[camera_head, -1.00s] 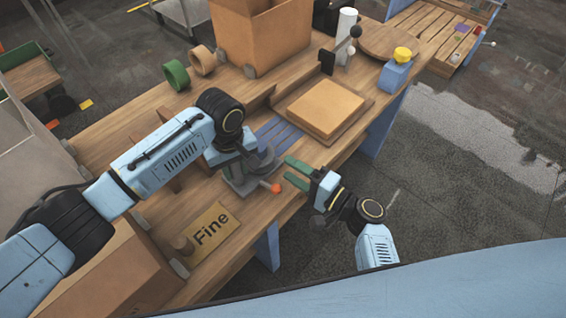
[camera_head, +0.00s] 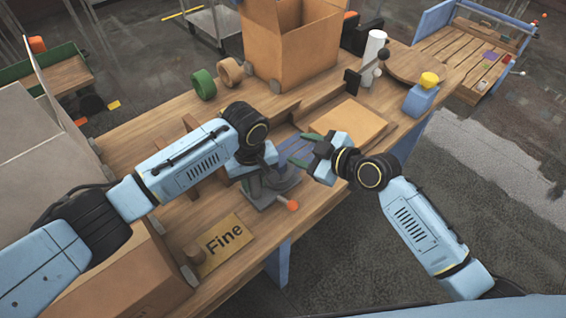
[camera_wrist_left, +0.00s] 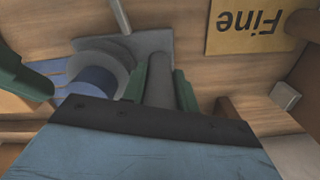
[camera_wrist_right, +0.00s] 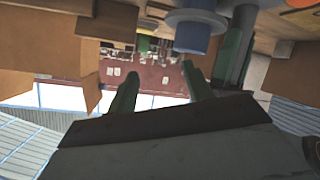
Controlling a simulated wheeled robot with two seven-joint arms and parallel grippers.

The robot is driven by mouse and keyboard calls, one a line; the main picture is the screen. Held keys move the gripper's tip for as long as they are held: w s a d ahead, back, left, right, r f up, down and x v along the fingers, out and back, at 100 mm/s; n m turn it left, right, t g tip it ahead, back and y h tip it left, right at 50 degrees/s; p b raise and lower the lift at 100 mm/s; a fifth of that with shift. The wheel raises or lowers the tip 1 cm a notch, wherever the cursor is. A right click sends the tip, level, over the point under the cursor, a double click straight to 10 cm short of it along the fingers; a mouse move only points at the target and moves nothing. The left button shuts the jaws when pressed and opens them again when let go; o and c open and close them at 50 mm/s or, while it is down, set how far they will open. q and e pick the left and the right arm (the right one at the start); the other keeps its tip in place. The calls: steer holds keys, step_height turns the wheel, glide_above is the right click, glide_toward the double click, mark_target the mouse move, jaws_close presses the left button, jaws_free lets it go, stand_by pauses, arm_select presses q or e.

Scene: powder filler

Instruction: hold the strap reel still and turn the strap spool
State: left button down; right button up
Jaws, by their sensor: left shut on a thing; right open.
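The strap reel's grey base (camera_head: 268,197) sits on the wooden bench, with an orange knob (camera_head: 293,205) on a rod. The strap spool (camera_head: 285,178), grey and blue, is partly hidden by my arms; its blue hub (camera_wrist_left: 95,82) shows in the left wrist view. My left gripper (camera_wrist_left: 160,85) is shut on the reel's grey post (camera_wrist_left: 160,72), beside the spool. My right gripper (camera_head: 299,150) is open and empty, its green fingers just behind the spool, over the blue strips. In the right wrist view, the blue spool (camera_wrist_right: 195,32) is above the open fingers (camera_wrist_right: 160,90).
A cardboard slab (camera_head: 350,122) lies close behind my right gripper. A "Fine" sign (camera_head: 225,243) lies in front on the left. An open box (camera_head: 300,50), green tape roll (camera_head: 203,84), white cylinder (camera_head: 373,55) and blue block with yellow knob (camera_head: 420,100) stand further back.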

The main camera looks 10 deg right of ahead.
steer(key=r+n, duration=0.1)
steer(key=n, duration=0.3)
steer(key=n+g+y, duration=0.1)
steer(key=n, duration=2.8)
glide_toward(282, 167)
steer(key=x, duration=1)
steer(key=shift+w+d+f, duration=0.1)
steer(key=shift+w, duration=0.5)
steer(key=shift+c, duration=0.4)
steer(key=c, duration=0.6)
steer(key=shift+s+a+m+t+h, duration=0.15)
steer(key=shift+m+t+h, duration=0.25)
steer(key=shift+m, duration=0.2)
steer(key=shift+s+a+m+t+h, duration=0.1)
steer(key=shift+m+t+h, duration=0.25)
steer(key=shift+m, duration=0.25)
steer(key=shift+c, duration=0.2)
steer(key=shift+m+t+h, duration=0.85)
steer(key=shift+m+h, duration=0.55)
steer(key=shift+h, duration=0.05)
